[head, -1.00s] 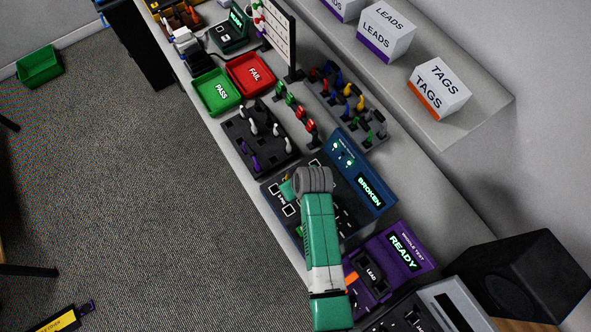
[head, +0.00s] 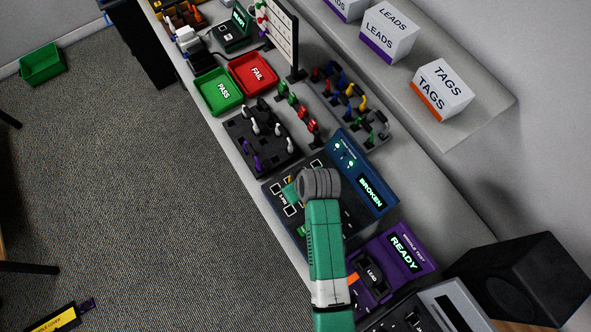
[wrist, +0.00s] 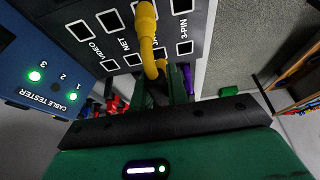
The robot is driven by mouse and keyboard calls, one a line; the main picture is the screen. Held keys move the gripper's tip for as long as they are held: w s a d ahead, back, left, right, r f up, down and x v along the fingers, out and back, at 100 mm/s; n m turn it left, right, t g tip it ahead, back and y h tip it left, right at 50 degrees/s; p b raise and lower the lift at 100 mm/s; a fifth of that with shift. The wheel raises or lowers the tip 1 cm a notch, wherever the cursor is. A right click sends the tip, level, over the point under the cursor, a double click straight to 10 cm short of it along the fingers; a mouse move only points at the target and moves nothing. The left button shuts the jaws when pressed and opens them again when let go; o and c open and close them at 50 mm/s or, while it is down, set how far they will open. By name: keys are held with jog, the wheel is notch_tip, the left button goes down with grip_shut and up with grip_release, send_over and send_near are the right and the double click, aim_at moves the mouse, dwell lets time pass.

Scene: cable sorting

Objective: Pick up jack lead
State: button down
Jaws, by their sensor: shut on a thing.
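A yellow lead (wrist: 147,35) runs from my fingers across the cable tester's dark socket panel (wrist: 106,45) in the wrist view. My gripper (wrist: 160,92) is shut on the yellow lead, which I take to be the jack lead. Its near end is hidden between the fingers, and I cannot tell whether a plug sits in a socket. The lead covers most of one label, between NET and 3-PIN. In the head view, my gripper (head: 290,191) is over the left part of the tester, with a small yellow bit beside it. The blue tester display (head: 370,190) reads BROKEN.
A black rack (head: 241,131) with white and purple leads lies beyond the tester. Green PASS (head: 211,99) and red FAIL (head: 241,84) trays are farther along. A purple handle tester (head: 412,265) reading READY stands nearer. The bench's left edge is close to my gripper.

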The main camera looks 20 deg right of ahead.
jog(key=s+a+r+p, duration=0.2)
jog(key=s+r+p, duration=0.1)
jog(key=s, duration=1)
jog(key=shift+s+r, duration=0.4)
jog(key=shift+r, duration=0.2)
